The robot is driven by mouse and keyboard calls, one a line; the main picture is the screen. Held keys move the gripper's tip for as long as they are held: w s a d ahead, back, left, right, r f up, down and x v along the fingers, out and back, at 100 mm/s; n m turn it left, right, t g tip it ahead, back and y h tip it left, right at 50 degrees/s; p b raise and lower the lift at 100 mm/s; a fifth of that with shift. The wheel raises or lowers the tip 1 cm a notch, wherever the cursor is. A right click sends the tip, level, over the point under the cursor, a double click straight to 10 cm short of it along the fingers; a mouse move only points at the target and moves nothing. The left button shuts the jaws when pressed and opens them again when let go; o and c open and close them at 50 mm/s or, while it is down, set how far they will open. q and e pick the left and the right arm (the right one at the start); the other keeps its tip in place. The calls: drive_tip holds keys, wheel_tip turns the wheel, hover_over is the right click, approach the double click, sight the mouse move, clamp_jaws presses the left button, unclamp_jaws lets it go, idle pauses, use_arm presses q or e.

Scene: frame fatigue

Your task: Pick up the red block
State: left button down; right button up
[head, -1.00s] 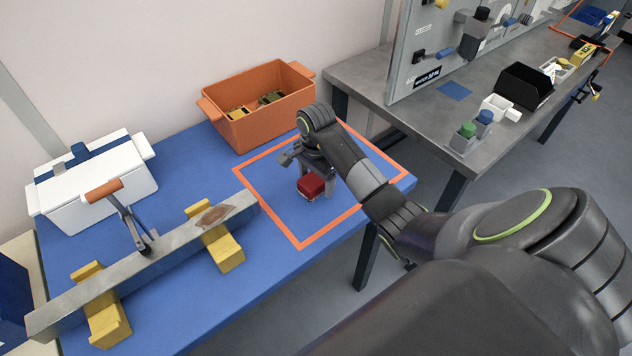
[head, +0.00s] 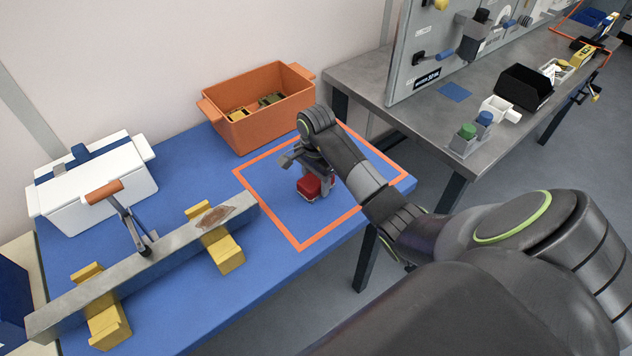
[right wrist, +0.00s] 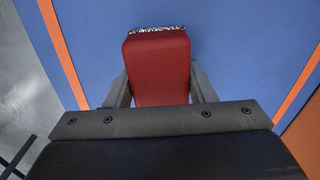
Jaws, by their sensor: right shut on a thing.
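The red block (head: 309,187) sits inside the orange outlined square on the blue table top, and I cannot tell whether it still touches the table. My right gripper (head: 321,183) is shut on it. In the right wrist view the red block (right wrist: 158,65) lies between the two grey fingers of my right gripper (right wrist: 160,88), one on each side. A speckled black-and-white strip shows along its far edge. My left gripper is not in view.
An orange bin (head: 262,122) with yellow and green pieces stands behind the square. A white box (head: 95,190) stands at the left. A metal beam (head: 165,253) lies across yellow supports (head: 226,252). A grey workbench (head: 425,105) is at the right.

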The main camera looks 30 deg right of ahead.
wheel_tip(320, 180, up, 6)
drive_tip(key=shift+w+f+p, duration=0.1)
drive_tip(key=shift+f+p, duration=0.1)
drive_tip(key=shift+p, duration=0.2)
wheel_tip(320, 180, up, 3)
drive_tip(key=p, duration=0.3)
drive_tip(key=shift+r+p, duration=0.55)
drive_tip(key=shift+p, duration=0.25)
